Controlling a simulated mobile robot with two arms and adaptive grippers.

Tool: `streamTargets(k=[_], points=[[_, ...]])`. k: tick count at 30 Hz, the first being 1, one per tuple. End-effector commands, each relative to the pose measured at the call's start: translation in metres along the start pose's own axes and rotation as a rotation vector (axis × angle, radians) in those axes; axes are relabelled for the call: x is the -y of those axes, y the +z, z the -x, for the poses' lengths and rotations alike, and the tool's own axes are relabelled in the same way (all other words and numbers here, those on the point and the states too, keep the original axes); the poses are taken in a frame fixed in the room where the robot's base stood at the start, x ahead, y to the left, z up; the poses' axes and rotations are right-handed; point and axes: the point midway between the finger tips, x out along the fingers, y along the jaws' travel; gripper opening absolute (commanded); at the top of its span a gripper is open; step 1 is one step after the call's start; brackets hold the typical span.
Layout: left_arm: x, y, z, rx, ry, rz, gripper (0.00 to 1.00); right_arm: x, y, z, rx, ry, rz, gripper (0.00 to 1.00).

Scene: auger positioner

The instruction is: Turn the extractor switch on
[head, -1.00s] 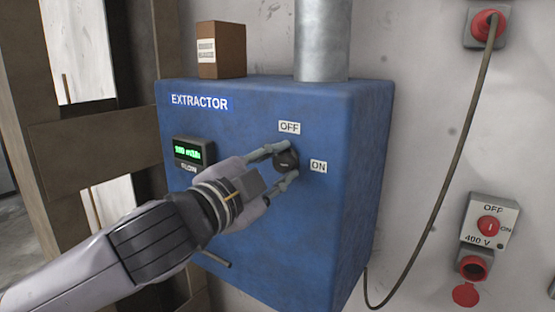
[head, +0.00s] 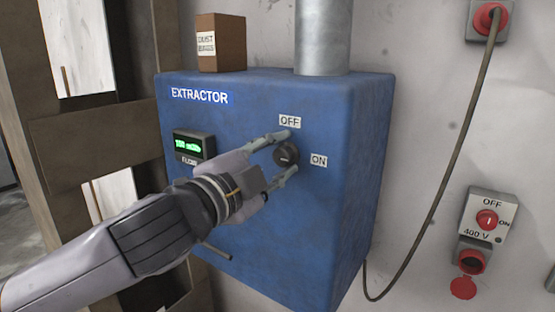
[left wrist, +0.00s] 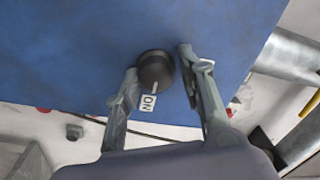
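The blue extractor box (head: 270,230) hangs at the middle of the head view. Its round black switch knob (head: 286,155) sits between the OFF label (head: 290,121) above and the ON label (head: 318,160) to the right. In the left wrist view the knob (left wrist: 155,68) has a pale pointer line directed at the ON label (left wrist: 148,102). My left gripper (head: 290,151) is open, with one finger above and one below the knob. In the wrist view its fingers (left wrist: 157,63) stand either side of the knob, with a gap at the right finger. My right gripper is out of view.
A green-lit display (head: 188,146) is left of the knob. A brown carton (head: 220,43) and a metal duct (head: 322,38) stand on the box. A cable (head: 440,180) and a 400 V switch (head: 487,220) are on the wall at right.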

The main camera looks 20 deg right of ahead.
Motion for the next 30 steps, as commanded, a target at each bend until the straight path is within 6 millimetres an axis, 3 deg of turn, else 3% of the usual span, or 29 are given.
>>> streamTargets(k=[5, 17, 30], points=[[-0.001, 0.000, 0.000, 0.000, 0.003, 0.002, 0.48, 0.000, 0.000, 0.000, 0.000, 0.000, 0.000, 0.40], [-0.003, 0.000, 0.007, -0.001, 0.006, 0.005, 0.48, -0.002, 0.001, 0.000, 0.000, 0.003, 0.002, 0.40], [-0.002, 0.001, 0.089, 0.002, 0.004, 0.002, 0.48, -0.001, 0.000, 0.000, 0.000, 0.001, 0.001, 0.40]])
